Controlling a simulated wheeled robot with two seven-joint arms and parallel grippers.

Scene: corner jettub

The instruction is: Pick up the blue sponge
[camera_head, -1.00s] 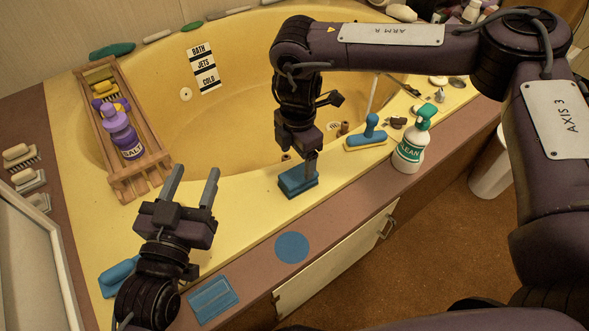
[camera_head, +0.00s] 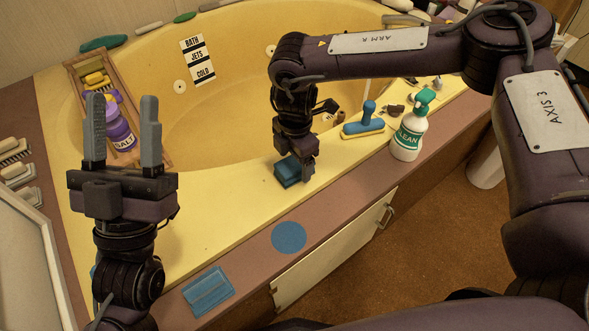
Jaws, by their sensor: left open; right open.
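The blue sponge (camera_head: 286,174) is a small dark-blue block on the yellow tub ledge, near its front edge. My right gripper (camera_head: 306,172) points down at it from above. A finger shows at the sponge's right side, low near the ledge; the other finger is hidden, so I cannot tell whether they straddle or touch the sponge. The jaws are open. My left gripper (camera_head: 123,122) is open and empty at the left, fingers pointing up in the picture, in front of the wooden caddy.
A green-and-white spray bottle (camera_head: 409,126) and a blue-handled brush (camera_head: 364,124) stand right of the sponge. A wooden caddy (camera_head: 166,157) holds a purple salt bottle (camera_head: 119,130). A blue disc (camera_head: 289,237) and blue flat pad (camera_head: 208,291) lie on the brown front rim.

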